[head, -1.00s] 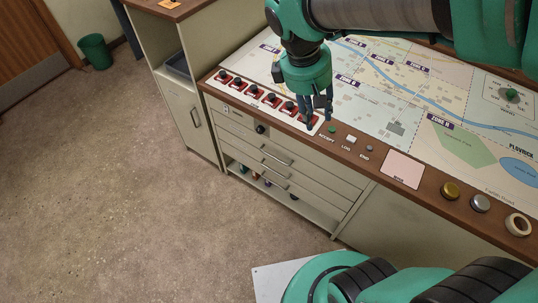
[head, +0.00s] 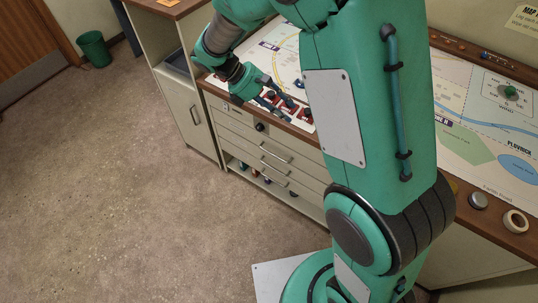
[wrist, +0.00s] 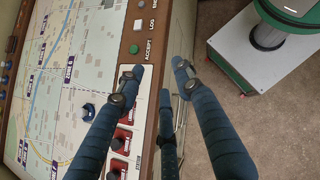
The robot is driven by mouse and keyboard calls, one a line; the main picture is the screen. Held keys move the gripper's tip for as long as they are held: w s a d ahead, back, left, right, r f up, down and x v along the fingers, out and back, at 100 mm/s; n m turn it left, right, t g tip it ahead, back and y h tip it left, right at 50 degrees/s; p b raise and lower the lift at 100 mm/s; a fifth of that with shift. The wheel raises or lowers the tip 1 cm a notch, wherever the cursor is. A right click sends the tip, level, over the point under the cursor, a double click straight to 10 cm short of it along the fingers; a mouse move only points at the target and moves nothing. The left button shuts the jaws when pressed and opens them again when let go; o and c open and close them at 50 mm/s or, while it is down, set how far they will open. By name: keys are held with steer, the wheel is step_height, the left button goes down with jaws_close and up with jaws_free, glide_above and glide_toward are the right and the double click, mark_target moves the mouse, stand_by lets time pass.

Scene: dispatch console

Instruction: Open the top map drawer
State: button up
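The drawer stack is in the front of the console cabinet in the head view, and its fronts look closed. The uppermost front (head: 238,118) carries a black knob (head: 260,127). Bar handles show on the fronts below, the upper one (head: 275,153) near the middle. My gripper (head: 281,107) is above the console's front edge, near the red switches, apart from the handles. In the wrist view my gripper (wrist: 157,77) has its dark fingers spread, with nothing between them. A metal handle (wrist: 182,118) shows behind the fingers, partly hidden.
Red switches (wrist: 122,142) and a green button (wrist: 134,49) line the console edge under the fingers. An open shelf with several small items is below the drawers. A side cabinet (head: 188,110) stands to the left. The floor (head: 120,190) in front is clear.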

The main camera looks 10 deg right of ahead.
steer(key=w+a+f+n+t+h, duration=0.1)
steer(key=w+a+f+n+h, duration=0.2)
steer(key=f, duration=0.4)
steer(key=w+a+f+n+h, duration=0.1)
steer(key=w+a+f+n, duration=0.2)
steer(key=f, duration=0.4)
steer(key=w+a+f+n+t+h, duration=0.1)
steer(key=a+f+n+h, duration=0.2)
steer(key=f+n, duration=0.25)
steer(key=s+a+f+n+t+h, duration=0.1)
steer(key=a+f+n+t, duration=0.1)
steer(key=f, duration=0.5)
steer(key=s+a+f+n+t+h+p, duration=0.1)
steer(key=a+f+n+t, duration=0.1)
steer(key=f+n, duration=0.3)
steer(key=s+a+f+n+t+h, duration=0.1)
steer(key=a+f+n+t, duration=0.1)
steer(key=f, duration=0.9)
steer(key=shift+n+t, duration=0.85)
steer(key=shift+t, duration=0.05)
steer(key=b+x, duration=0.1)
steer(key=x, duration=1.2)
steer(key=shift+w+d, duration=0.2)
steer(key=shift+d, duration=0.15)
jaws_close()
